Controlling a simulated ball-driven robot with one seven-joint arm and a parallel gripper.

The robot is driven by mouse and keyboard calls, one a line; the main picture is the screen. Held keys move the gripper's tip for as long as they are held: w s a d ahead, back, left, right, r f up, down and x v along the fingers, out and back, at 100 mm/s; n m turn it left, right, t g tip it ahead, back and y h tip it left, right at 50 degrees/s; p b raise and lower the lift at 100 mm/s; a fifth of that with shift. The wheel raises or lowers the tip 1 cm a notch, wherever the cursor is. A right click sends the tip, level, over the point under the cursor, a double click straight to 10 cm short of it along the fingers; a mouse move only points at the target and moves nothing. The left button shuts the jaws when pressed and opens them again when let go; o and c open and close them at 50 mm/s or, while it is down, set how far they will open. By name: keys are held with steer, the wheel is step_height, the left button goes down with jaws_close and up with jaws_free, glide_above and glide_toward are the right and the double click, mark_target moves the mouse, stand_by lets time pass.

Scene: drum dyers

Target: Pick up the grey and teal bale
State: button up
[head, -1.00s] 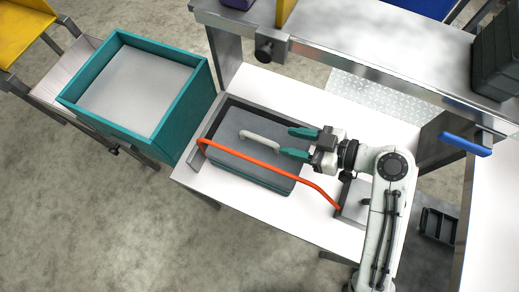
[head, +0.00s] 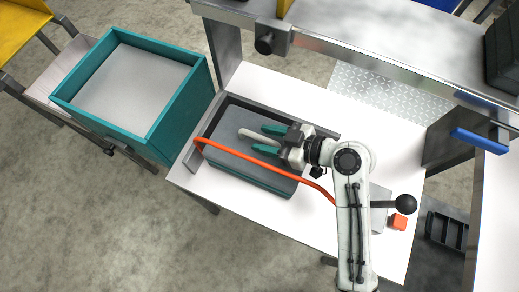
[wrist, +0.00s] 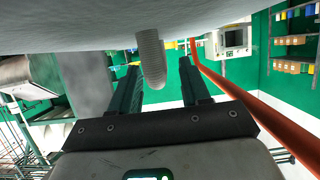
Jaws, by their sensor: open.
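The grey and teal bale (head: 232,160) sits in a dark grey frame (head: 262,105) on the white table. A pale handle (head: 248,135) stands on its top. My gripper (head: 263,138) is open, its teal fingers low over the bale and pointing left at the handle. In the wrist view the ribbed handle (wrist: 151,60) shows between the two spread fingers of my gripper (wrist: 160,80), and the bale's grey top (wrist: 110,30) fills the upper edge. The handle's far end is hidden there.
An orange bar (head: 245,158) crosses over the bale, close to my gripper. A teal-rimmed bin (head: 185,112) stands to the left. A metal beam (head: 350,50) runs along the back. A black knob (head: 405,203) and an orange block (head: 398,222) are at right.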

jaws_close()
stand_by(0.3)
stand_by(1.0)
steer(key=shift+r, duration=0.2)
